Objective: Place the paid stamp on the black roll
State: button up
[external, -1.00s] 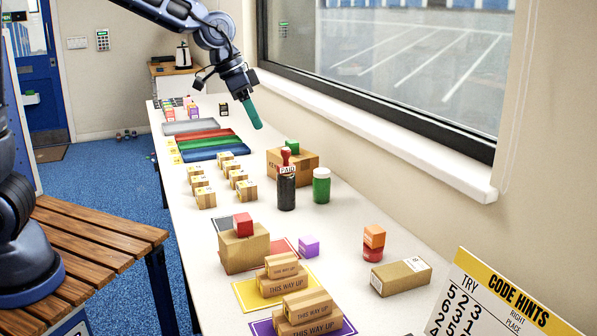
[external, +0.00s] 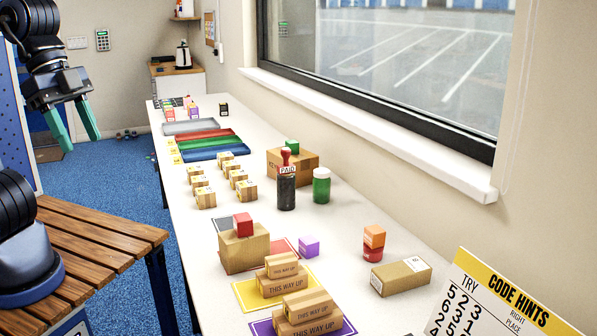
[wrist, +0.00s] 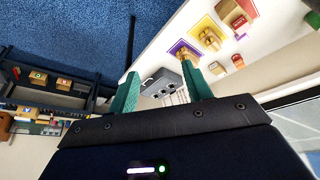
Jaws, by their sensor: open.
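The paid stamp (external: 286,160), with a red knob handle and a white PAID label, stands upright on top of the black roll (external: 286,193). The black roll stands on end on the long white table. My gripper (external: 81,144), with two teal fingers, is apart and empty at the far left, over the blue floor and well away from the stamp. In the wrist view my gripper (wrist: 158,72) also shows its fingers spread. I cannot make out the stamp or roll there.
Small cartons (external: 205,198) lie to the left. A red block (external: 242,225) sits on a nearer carton (external: 243,250). A wooden bench (external: 90,240) is at left.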

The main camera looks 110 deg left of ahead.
jog(key=s+d+f+m, duration=0.1)
jog(key=s+d, duration=0.2)
jog(key=s, duration=0.2)
jog(key=shift+s+d+f, duration=0.15)
jog(key=shift+d+f, duration=0.1)
